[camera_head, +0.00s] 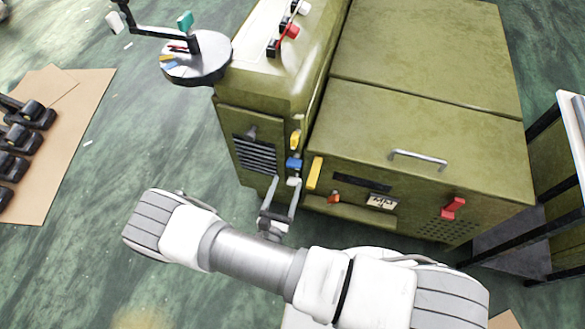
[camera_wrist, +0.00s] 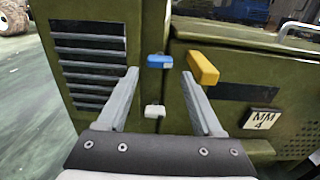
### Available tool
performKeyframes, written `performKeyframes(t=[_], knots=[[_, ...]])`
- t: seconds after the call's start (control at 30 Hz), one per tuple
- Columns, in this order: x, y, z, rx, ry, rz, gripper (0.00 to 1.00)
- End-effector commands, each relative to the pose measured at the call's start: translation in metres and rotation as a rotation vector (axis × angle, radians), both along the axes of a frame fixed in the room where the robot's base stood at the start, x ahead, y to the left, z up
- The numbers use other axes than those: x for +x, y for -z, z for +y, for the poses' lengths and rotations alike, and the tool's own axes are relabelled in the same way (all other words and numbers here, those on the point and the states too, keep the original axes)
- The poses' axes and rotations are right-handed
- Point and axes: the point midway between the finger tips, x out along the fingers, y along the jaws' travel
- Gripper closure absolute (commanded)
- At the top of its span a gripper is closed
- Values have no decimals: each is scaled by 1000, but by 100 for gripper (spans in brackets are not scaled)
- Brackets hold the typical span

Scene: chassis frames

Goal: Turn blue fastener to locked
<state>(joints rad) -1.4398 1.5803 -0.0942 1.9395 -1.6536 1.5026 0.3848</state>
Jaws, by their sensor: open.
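The blue fastener (camera_head: 293,163) sits on the green cabinet's front, near the vertical seam beside the louvred panel. In the wrist view the blue fastener (camera_wrist: 159,61) lies roughly level, ahead of my gripper and between the lines of its two fingers. My gripper (camera_head: 282,184) is open, its fingers spread and pointing at the cabinet; it also shows in the wrist view (camera_wrist: 161,75). Nothing is between the fingers that I can tell as held. A white fastener (camera_wrist: 154,110) is below the blue one. A yellow fastener (camera_head: 295,139) is above it in the head view.
A yellow bar handle (camera_head: 314,173) stands close right of the blue fastener, near my right finger. A red handle (camera_head: 453,208) and a small orange knob (camera_head: 334,197) are farther right. A round grey tray (camera_head: 205,63) juts out at upper left. Open floor lies left.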

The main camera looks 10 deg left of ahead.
Motion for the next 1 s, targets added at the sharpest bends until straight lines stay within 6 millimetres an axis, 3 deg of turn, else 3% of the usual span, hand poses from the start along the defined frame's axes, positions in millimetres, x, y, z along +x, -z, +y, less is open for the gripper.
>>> performKeyframes(t=[0.1,0.3,0.5,0.77,1.0], knots=[[25,1,-3,0,3,-1,32],[55,1,-4,1,2,-1,32],[67,0,-5,0,1,0,32],[68,0,-5,0,0,0,32],[68,0,-5,0,1,0,76]])
